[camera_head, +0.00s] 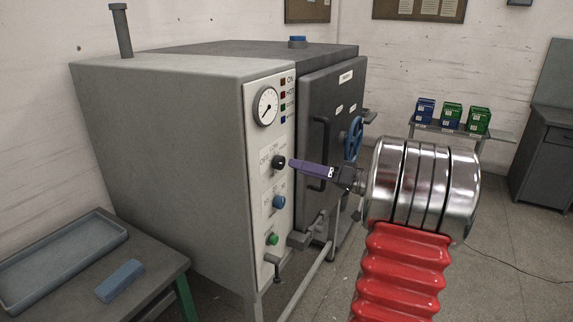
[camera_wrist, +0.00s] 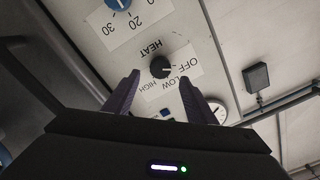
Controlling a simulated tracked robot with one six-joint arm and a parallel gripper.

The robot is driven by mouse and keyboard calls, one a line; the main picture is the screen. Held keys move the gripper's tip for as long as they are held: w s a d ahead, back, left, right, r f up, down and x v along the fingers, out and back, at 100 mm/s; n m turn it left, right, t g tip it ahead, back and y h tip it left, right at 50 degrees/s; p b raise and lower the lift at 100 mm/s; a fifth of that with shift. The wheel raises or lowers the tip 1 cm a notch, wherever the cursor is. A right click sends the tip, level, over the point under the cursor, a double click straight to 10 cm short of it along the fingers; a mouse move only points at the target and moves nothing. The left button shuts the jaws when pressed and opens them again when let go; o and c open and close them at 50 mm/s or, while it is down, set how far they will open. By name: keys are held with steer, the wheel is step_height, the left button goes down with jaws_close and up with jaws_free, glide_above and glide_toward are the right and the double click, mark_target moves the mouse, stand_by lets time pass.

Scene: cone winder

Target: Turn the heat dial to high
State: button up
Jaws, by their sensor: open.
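The heat dial (camera_head: 278,162) is a black round knob on the pale control panel of the grey machine. In the wrist view the dial (camera_wrist: 159,67) appears upside down, with HEAT, OFF, LOW and HIGH printed around it. A faint mark on the knob faces the OFF and LOW side; its exact setting is too small to tell. My gripper (camera_head: 291,162) has purple fingers and reaches in from the right, its tips close to the dial. In the wrist view my open gripper (camera_wrist: 160,77) has one finger on each side of the dial's line. Contact cannot be told.
A blue timer knob (camera_head: 279,202) and a green button (camera_head: 272,239) sit below the dial; a gauge (camera_head: 266,106) is above. The dark door (camera_head: 331,110) with its handle and blue handwheel (camera_head: 354,138) stands right beside the panel. A bench (camera_head: 150,277) is at lower left.

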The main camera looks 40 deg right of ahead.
mark_target(283, 163)
steer(key=x, duration=0.6)
steer(key=shift+c, duration=0.5)
steer(key=shift+d, duration=0.1)
steer(key=c, duration=0.9)
